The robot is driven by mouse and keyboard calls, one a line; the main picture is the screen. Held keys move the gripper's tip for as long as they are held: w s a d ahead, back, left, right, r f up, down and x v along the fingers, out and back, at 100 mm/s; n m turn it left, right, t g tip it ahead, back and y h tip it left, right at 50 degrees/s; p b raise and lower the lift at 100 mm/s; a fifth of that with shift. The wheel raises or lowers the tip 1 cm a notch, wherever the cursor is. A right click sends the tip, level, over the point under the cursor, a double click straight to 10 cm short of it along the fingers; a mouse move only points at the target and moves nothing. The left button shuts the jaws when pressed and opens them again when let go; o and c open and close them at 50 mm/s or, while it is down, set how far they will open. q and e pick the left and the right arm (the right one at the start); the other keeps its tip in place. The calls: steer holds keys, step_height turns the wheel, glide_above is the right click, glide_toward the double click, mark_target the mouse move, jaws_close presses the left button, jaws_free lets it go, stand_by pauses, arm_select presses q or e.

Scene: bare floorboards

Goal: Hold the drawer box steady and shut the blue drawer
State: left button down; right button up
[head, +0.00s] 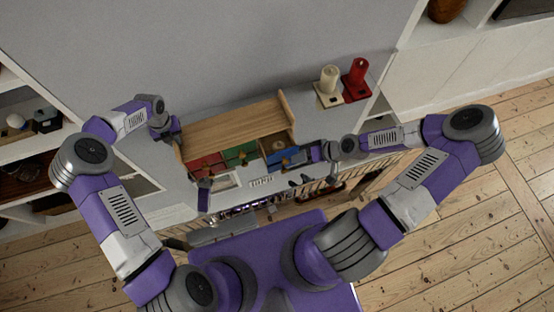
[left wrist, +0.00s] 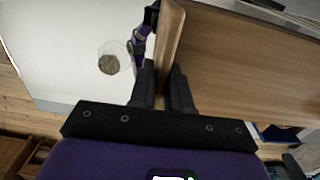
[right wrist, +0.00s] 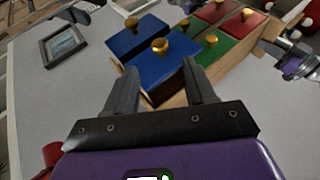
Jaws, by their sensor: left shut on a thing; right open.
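The wooden drawer box (head: 230,128) lies on the grey surface with red, green and blue drawers. My left gripper (head: 174,134) is at its left end; in the left wrist view (left wrist: 162,86) its fingers are shut on the upright wooden end panel (left wrist: 171,35). In the right wrist view, the blue drawer (right wrist: 165,73) with a brass knob stands out past the other blue drawer (right wrist: 130,38). My right gripper (right wrist: 163,82) is open and empty, its fingers on either side of the view of that drawer's front. Whether they touch it is unclear.
A small picture frame (right wrist: 64,43) lies in front of the box. A clear round container (left wrist: 110,62) stands beyond the left end panel.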

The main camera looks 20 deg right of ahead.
mark_target(288, 161)
steer(key=x, duration=0.8)
jaws_close()
